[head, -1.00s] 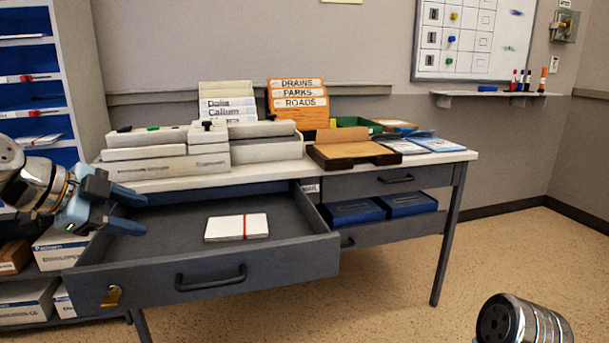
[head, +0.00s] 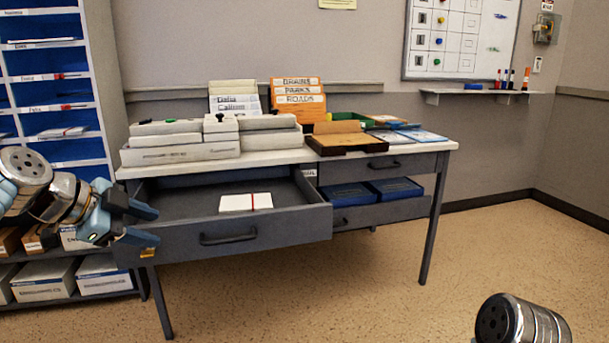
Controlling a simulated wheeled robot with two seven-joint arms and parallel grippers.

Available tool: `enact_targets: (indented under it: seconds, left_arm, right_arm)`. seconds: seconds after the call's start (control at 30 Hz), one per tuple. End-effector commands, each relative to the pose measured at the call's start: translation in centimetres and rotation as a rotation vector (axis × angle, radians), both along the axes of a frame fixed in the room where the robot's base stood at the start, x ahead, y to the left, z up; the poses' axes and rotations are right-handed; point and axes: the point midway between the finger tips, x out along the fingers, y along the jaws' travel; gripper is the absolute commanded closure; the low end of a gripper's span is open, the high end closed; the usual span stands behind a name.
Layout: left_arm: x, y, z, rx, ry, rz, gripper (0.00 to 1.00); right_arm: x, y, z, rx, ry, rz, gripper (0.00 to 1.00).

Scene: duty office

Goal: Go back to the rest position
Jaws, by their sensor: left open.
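My left gripper (head: 146,224) is open and empty at the left of the head view, in front of the left end of the open desk drawer (head: 225,239). The gripper is apart from the stack. Part of my right arm (head: 520,320) shows at the bottom right; its gripper is out of view.
The desk (head: 437,146) carries white boxes (head: 180,153), orange folders (head: 298,97) and a brown tray (head: 346,143). Blue boxes (head: 397,188) lie in the lower right drawer. A shelf unit (head: 103,70) stands at left. The floor (head: 400,310) in front is clear.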

Motion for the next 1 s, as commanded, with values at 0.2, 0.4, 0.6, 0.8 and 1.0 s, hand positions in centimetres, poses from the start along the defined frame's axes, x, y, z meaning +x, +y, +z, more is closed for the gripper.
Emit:
enact_targets:
  seconds: [0.2,0.4,0.6,0.8,1.0]
  left_arm:
    - [2.3,-1.1,-4.4,-0.032,0.105,0.087,0.53]
    - [4.5,-2.7,-11.6,-0.076,0.254,0.225,0.53]
    - [5.1,-5.3,-23.6,-0.131,0.473,0.449,0.53]
    - [-1.0,-9.4,-39.4,-0.211,0.753,0.775,0.53]
    - [-12.0,-13.8,-49.1,-0.315,0.989,1.07,0.53]
  right_arm:
    - [-0.1,0.1,0.5,0.001,0.0,0.001,0.57]
    - [-0.1,0.2,1.2,0.002,0.001,0.004,0.57]
    - [-0.2,0.4,2.2,0.005,0.003,0.007,0.57]
    - [-0.3,0.7,3.8,0.009,0.005,0.012,0.57]
    - [-0.4,1.0,5.1,0.013,0.007,0.017,0.57]
